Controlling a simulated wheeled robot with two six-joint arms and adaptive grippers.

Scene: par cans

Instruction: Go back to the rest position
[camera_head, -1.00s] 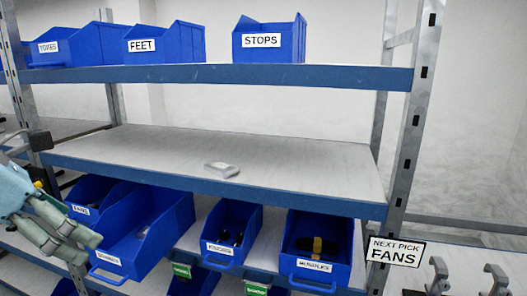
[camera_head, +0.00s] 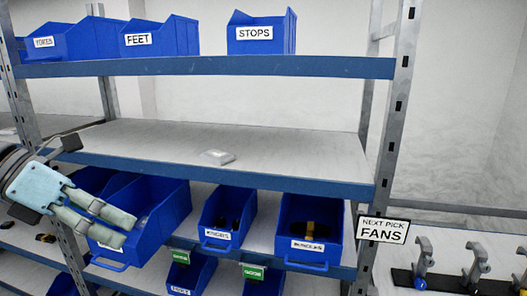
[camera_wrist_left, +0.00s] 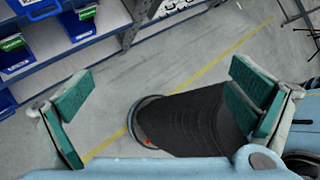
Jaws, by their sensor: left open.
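My left gripper (camera_head: 126,228) shows at the left of the head view, in front of the lower row of blue bins. Its two grey-green fingers point right and are apart, with nothing held between them. My right gripper is in neither view.
A shelf rack has blue bins on top, including STOPS (camera_head: 262,47). A small grey piece (camera_head: 217,157) lies on the mostly bare middle shelf (camera_head: 290,160). Below, a large open bin (camera_head: 165,205) is partly behind my gripper. A FANS sign (camera_head: 382,230) and several grey clamps (camera_head: 475,266) are right.

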